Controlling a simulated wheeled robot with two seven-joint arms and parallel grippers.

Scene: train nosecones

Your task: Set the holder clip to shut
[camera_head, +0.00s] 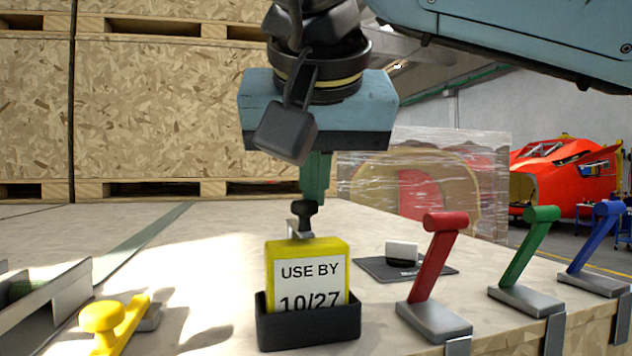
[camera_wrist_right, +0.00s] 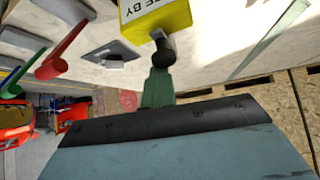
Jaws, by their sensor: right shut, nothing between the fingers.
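A black holder (camera_head: 308,326) stands on the bench in the head view, with a yellow block (camera_head: 345,262) labelled "USE BY 10/27" upright in it. The block also shows at the top of the wrist view (camera_wrist_right: 172,18). A small metal piece with a black knob (camera_head: 303,210) rises behind the block; it may be the holder clip, but its exact position is hard to tell. The knob also shows in the wrist view (camera_wrist_right: 163,55). My right gripper (camera_head: 311,196), with green fingers, points down, shut and empty, at the knob, apparently touching it. My left gripper is out of view.
Red (camera_head: 432,270), green (camera_head: 528,260) and blue (camera_head: 596,248) levers stand along the right edge. A white block on a dark plate (camera_head: 440,268) lies behind. A yellow handle (camera_head: 128,318) and metal rails (camera_head: 45,300) are at left. Wooden crates (camera_head: 160,110) stand behind.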

